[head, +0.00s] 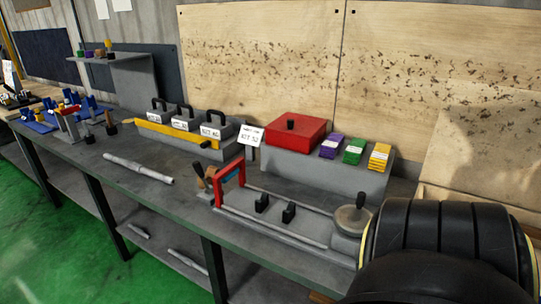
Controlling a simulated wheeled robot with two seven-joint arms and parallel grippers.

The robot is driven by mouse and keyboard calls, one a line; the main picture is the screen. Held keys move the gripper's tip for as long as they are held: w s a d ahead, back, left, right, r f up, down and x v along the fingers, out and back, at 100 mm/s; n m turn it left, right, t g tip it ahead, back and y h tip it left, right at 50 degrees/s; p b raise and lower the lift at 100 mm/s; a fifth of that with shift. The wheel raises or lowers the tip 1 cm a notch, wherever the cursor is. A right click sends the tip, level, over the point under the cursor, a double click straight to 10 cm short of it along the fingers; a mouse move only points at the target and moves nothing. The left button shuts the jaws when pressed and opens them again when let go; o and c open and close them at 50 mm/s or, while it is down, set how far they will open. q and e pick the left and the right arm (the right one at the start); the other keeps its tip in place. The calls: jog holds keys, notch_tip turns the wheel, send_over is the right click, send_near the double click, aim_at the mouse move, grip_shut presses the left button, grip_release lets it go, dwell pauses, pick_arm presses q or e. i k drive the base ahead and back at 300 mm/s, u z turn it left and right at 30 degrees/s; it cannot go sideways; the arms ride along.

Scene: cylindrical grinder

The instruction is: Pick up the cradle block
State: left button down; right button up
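I cannot tell for certain which piece is the cradle block. Two small black blocks stand on a grey fixture with two long rails (300,238) on the bench; one black block (261,203) is nearer the red frame and the other black block (289,212) is just right of it. Both look upright with notched tops. Neither of my grippers is in view. A large black ribbed link, apparently my own arm, fills the lower right and hides part of the bench there.
A red frame (230,186) stands at the fixture's left end, and a round grey piece with a knob (352,217) at its right. A grey shaft (138,168) lies on the bench (110,193). Behind are a red box (291,136), coloured stacks and black-handled weights. Blue fixtures stand far left.

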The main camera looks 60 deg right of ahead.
aim_at(211, 171)
jog(key=z, duration=0.9)
jog(key=k, duration=1.3)
jog(key=u, duration=0.95)
jog(key=i, duration=3.5)
jog(key=z, duration=0.8)
jog(key=i, duration=1.35)
jog(key=z, duration=1.25)
